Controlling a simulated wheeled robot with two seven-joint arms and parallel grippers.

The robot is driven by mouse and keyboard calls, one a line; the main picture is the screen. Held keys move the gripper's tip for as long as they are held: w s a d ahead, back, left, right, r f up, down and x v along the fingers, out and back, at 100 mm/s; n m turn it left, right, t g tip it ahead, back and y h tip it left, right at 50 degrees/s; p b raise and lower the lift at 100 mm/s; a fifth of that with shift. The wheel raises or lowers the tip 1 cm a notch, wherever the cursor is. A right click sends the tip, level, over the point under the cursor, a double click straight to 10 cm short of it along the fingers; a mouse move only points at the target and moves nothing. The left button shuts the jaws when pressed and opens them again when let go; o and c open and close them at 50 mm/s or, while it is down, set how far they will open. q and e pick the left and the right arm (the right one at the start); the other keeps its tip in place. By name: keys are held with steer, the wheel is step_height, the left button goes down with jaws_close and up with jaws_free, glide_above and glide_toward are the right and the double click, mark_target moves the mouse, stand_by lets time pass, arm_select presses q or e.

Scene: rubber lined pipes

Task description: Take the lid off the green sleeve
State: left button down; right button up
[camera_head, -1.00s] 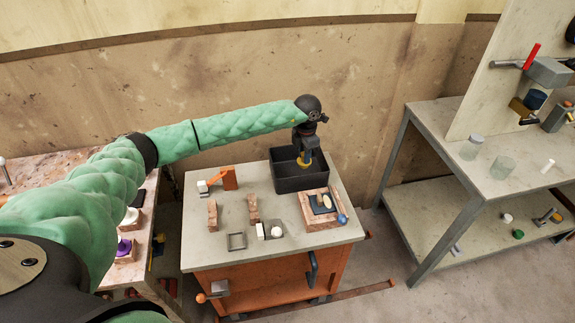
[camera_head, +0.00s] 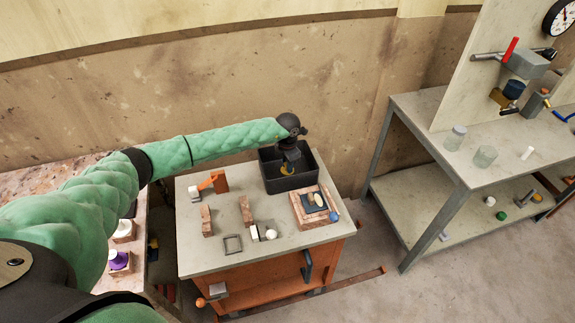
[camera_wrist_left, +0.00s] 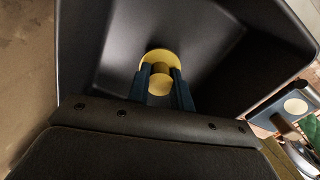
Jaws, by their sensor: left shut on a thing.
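My left gripper (camera_head: 288,166) reaches down into a black open bin (camera_head: 268,182) at the back right of the cart top. It is shut on a round yellow lid-like piece with a small knob (camera_head: 287,170). In the left wrist view the two fingers (camera_wrist_left: 160,74) hold its knob, and the yellow disc (camera_wrist_left: 160,54) shows around it, over the bin's inside. I cannot tell whether it touches the bin floor. I cannot make out a green sleeve for certain; a small green piece (camera_head: 501,215) lies on the lower shelf at right. My right gripper is not in view.
The grey cart top (camera_head: 215,255) also carries brick blocks (camera_head: 246,210), an orange piece (camera_head: 219,183), a square frame (camera_head: 233,243) and a brick-edged tray (camera_head: 298,214) close to the bin. A metal bench (camera_head: 415,125) with glass jars stands right, a side table left.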

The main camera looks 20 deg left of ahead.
arm_select(q)
steer(key=shift+w+a+f, duration=0.1)
steer(key=shift+f, duration=0.85)
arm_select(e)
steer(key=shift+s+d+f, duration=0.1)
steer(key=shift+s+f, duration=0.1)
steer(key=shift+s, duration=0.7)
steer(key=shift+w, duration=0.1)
arm_select(q)
steer(key=c, duration=1.2)
jaws_free()
steer(key=shift+c, duration=0.2)
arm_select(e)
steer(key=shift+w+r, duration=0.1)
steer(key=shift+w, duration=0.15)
arm_select(q)
steer(key=shift+r, duration=0.1)
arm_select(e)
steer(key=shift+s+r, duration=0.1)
